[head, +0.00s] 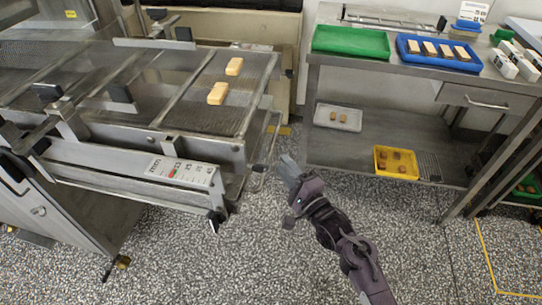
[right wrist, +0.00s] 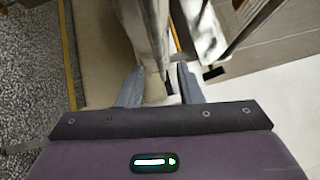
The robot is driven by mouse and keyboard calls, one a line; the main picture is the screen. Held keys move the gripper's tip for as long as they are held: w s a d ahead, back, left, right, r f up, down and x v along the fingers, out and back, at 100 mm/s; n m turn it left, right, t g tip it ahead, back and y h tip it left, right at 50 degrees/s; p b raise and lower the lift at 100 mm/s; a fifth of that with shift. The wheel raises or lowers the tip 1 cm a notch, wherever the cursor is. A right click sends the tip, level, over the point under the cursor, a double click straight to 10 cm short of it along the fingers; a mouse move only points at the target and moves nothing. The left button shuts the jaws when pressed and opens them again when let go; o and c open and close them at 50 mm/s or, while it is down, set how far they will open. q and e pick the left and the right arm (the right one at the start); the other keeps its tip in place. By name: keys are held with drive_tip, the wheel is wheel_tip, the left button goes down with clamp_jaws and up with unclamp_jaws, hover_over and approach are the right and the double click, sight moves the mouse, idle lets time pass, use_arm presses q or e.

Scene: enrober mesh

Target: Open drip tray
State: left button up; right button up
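The enrober (head: 150,120) fills the left of the head view, with a wire mesh belt (head: 185,97) on top. A thin wire-like handle (head: 268,150) hangs at the machine's right end; I cannot tell whether it belongs to the drip tray. The drip tray itself cannot be clearly made out. My right gripper (head: 285,166) is just right of that handle, low beside the machine's end. In the right wrist view, its fingers (right wrist: 159,88) are apart, with a pale metal part (right wrist: 150,45) seen beyond and between them. Contact cannot be told. My left gripper is not in view.
Light bars (head: 218,93) lie on the mesh. A steel table (head: 400,65) at the right holds a green tray (head: 350,42) and a blue tray (head: 437,50). Its lower shelf (head: 340,150) bears a yellow tray (head: 396,162). The speckled floor (head: 280,255) in front is clear.

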sight(271, 148)
drive_tip(key=x, duration=0.7)
drive_tip(key=shift+w, duration=0.2)
clamp_jaws()
